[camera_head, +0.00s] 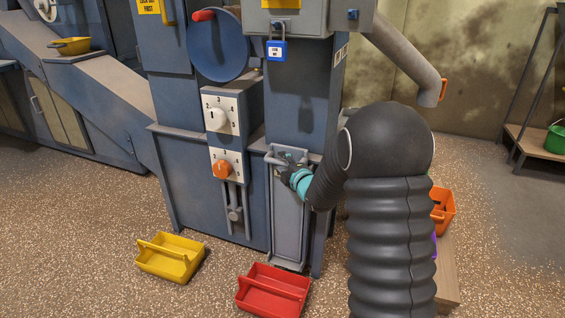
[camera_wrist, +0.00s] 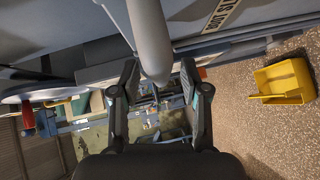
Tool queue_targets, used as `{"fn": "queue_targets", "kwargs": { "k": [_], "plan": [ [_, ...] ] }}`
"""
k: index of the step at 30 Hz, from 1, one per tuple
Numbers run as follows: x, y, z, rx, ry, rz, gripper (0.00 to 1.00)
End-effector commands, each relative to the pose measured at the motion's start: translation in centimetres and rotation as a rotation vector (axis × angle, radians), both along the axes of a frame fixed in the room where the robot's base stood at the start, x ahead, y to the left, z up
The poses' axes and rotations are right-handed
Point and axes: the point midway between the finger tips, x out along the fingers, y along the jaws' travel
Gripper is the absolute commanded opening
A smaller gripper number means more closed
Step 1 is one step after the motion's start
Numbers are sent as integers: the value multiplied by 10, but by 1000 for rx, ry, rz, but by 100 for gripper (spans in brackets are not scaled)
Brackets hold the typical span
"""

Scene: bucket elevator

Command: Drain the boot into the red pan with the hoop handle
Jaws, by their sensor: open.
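The red pan (camera_head: 273,291) with a hoop handle lies on the floor in front of the boot (camera_head: 190,185), the blue-grey lower casing of the machine. A narrow grey upright panel (camera_head: 288,222) is on the boot's front, above and behind the red pan, with a grey bar handle (camera_head: 292,149) at its top. My gripper (camera_head: 286,166) is at this handle, partly hidden by my arm. In the wrist view my gripper (camera_wrist: 158,88) is open, with a grey rounded bar (camera_wrist: 152,38) reaching between its fingers. I cannot tell whether they touch it.
A yellow pan (camera_head: 170,262) lies on the floor to the left; it also shows in the wrist view (camera_wrist: 284,82). An orange bin (camera_head: 442,208) is at right, beyond my arm.

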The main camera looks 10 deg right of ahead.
Motion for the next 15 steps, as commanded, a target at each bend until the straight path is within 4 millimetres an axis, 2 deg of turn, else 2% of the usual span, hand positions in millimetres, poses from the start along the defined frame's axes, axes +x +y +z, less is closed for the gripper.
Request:
{"fn": "queue_targets", "kwargs": {
  "k": [4, 13, 14, 15],
  "plan": [
    [9, 2, -1, 1, 0, -1, 45],
    [10, 3, -2, 1, 0, -1, 45],
    [10, 3, -2, 0, 0, -1, 40],
    [10, 3, -2, 1, 0, -1, 30]
  ]
}}
